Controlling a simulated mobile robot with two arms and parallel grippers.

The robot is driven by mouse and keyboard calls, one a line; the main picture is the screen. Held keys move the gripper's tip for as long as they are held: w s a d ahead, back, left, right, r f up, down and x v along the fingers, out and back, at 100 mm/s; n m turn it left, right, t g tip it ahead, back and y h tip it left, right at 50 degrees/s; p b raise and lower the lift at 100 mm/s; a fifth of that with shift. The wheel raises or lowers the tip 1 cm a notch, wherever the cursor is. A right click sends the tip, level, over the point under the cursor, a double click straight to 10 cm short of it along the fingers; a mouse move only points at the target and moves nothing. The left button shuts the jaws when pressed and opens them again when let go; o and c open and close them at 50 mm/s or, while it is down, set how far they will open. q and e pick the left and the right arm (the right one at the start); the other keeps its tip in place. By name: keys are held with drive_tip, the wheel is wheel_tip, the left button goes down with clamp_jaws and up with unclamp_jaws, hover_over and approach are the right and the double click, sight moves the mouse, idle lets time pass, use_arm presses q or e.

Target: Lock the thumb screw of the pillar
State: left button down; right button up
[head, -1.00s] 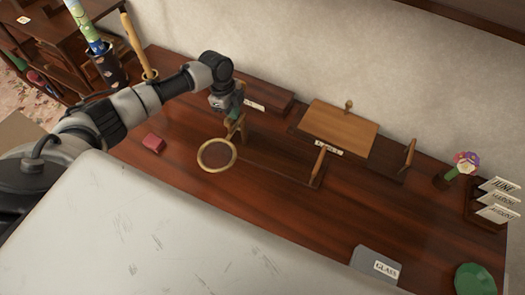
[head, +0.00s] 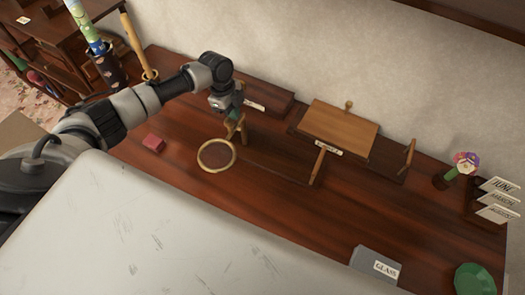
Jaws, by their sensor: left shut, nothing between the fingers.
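My left gripper (head: 234,113) reaches in from the left and points down at the small wooden pillar (head: 243,130) on the dark wooden table. Its fingers are shut with nothing visible between them. They are at the top of the pillar, and I cannot tell whether they touch it. A round ring with a light rim (head: 203,164) is at the pillar's front left. The thumb screw cannot be made out; the gripper covers that area. My right gripper is not in view.
A wooden stand with a tilted board (head: 340,128) is right of the pillar. A dark flat box (head: 265,95) is behind it and a red block (head: 153,143) to its left.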

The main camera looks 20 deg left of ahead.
use_arm(q)
drive_tip(key=shift+s+r+p, duration=0.1)
drive_tip(key=shift+s+p, duration=0.7)
drive_tip(key=shift+s, duration=0.1)
drive_tip(key=shift+s+p, duration=1)
drive_tip(key=shift+s, duration=0.2)
drive_tip(key=shift+w+r+p, duration=0.25)
drive_tip(key=shift+r+p, duration=0.25)
drive_tip(key=shift+r, duration=0.2)
drive_tip(key=shift+w+r+p, duration=0.2)
drive_tip(key=shift+r+p, duration=0.3)
drive_tip(key=shift+r, duration=0.15)
drive_tip(key=shift+s+p, duration=0.6)
drive_tip(key=shift+s, duration=0.1)
drive_tip(key=shift+f, duration=0.2)
